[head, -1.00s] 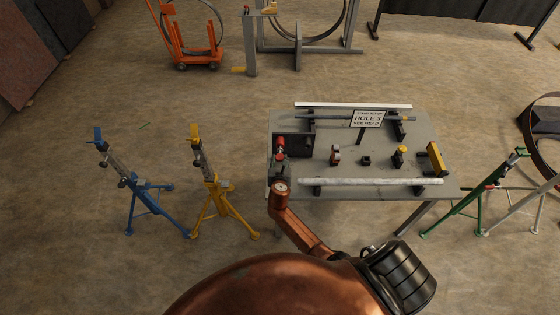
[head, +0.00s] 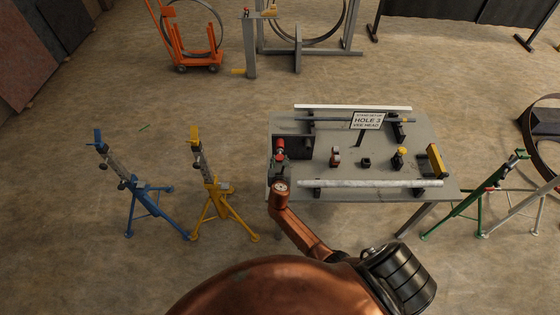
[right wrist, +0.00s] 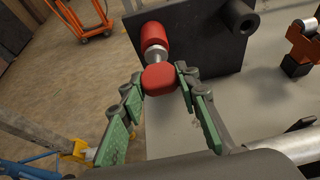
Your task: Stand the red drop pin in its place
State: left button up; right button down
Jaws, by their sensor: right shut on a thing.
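The red drop pin (right wrist: 158,78) shows in the right wrist view with a red block-like end between my fingertips, a silver part behind it and a red rounded part beyond. My right gripper (right wrist: 157,82) has green-padded fingers on either side of the red end and is shut on it. In the head view the red pin (head: 280,144) is at the left end of the table, beside a dark upright plate (head: 297,143). My right gripper (head: 280,166) is just below it there. I cannot tell whether the pin touches the plate. My left gripper is not in view.
The grey table (head: 345,135) carries pale tubes, a sign reading "HOLE 3 VEE HEAD" (head: 367,119), a small orange-brown part (head: 335,157), a black block (head: 366,162) and yellow-topped parts. A yellow stand (head: 210,185) and a blue stand (head: 135,185) are to the left. A green stand (head: 490,190) is to the right.

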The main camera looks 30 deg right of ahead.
jog(key=shift+w+d, duration=0.1)
jog(key=shift+w, duration=0.05)
jog(key=c, duration=1.4)
grip_release()
jog(key=o, duration=0.4)
jog(key=o, duration=0.4)
jog(key=shift+o, duration=0.2)
jog(key=o, duration=0.4)
jog(key=shift+c, duration=0.2)
jog(key=shift+o, duration=0.2)
